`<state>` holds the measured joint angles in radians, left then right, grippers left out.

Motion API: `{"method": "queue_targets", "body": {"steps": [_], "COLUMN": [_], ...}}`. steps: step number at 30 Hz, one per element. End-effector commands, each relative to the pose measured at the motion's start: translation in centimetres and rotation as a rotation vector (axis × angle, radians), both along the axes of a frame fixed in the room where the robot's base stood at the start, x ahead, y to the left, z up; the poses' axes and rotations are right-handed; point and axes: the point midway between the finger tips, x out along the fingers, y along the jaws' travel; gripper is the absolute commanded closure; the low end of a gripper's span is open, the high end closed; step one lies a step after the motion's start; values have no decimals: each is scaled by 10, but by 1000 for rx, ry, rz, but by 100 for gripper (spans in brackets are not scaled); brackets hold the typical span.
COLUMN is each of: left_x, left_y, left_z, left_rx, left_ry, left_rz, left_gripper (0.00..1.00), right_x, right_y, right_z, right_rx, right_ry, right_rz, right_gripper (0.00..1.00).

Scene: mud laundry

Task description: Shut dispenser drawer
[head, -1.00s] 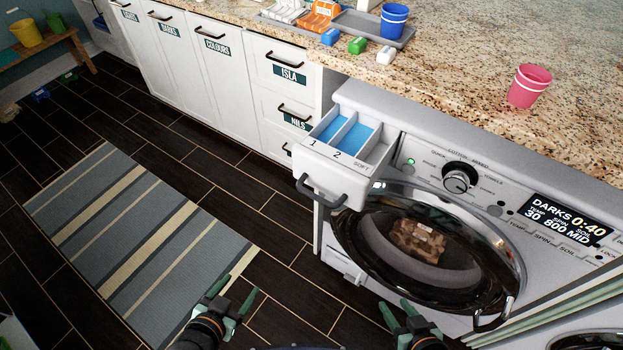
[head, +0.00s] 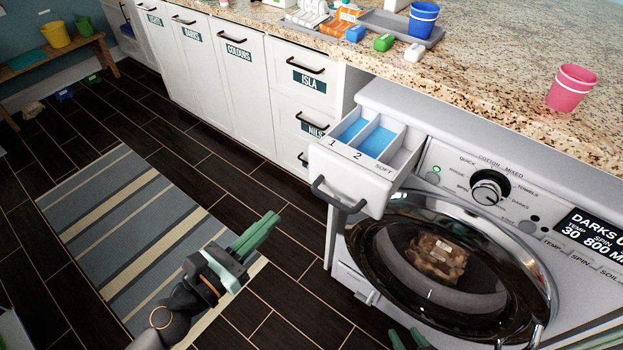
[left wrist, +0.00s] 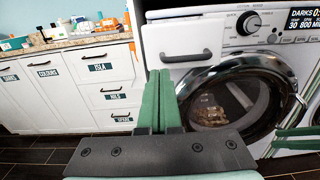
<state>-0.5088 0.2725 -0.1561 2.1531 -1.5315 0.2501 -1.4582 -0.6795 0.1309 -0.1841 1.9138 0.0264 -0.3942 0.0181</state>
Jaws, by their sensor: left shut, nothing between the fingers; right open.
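The dispenser drawer (head: 351,185) sticks out of the top left of the washing machine (head: 455,165). It is white, with a dark bar handle on its front and compartments marked 1, 2 and SOFT; 1 and 2 hold blue. In the left wrist view the drawer front (left wrist: 185,38) is ahead of the fingers, up and to the right. My left gripper (head: 268,226) is shut and empty, in front of the drawer and to its left, apart from it. It also shows in the left wrist view (left wrist: 161,85). My right gripper (head: 411,338) shows only its fingertips at the bottom edge, open.
The round washer door (head: 455,265) is shut with a brown item behind the glass. The granite counter (head: 480,75) above holds a pink cup (head: 571,88) and a tray (head: 385,25). White cabinets (head: 235,75) stand left. A striped rug (head: 140,230) lies on the dark floor.

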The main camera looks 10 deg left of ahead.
Motion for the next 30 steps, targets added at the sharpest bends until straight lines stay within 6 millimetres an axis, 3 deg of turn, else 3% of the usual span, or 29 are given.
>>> {"method": "queue_targets", "body": {"steps": [8, 18, 24, 30], "left_x": [41, 96, 112, 115], "left_y": [-24, -56, -65, -67], "left_z": [6, 3, 1, 0], "left_rx": [-8, -11, -8, -8], "left_ry": [0, 4, 4, 5], "left_rz": [1, 2, 1, 1], "left_gripper": [100, 100, 100, 100], "right_x": [0, 0, 0, 0], "right_y": [0, 0, 0, 0], "right_z": [24, 35, 36, 36], "right_rx": [0, 0, 0, 0], "right_ry": [0, 0, 0, 0], "right_rz": [0, 0, 0, 0], "right_gripper": [53, 53, 53, 53]}}
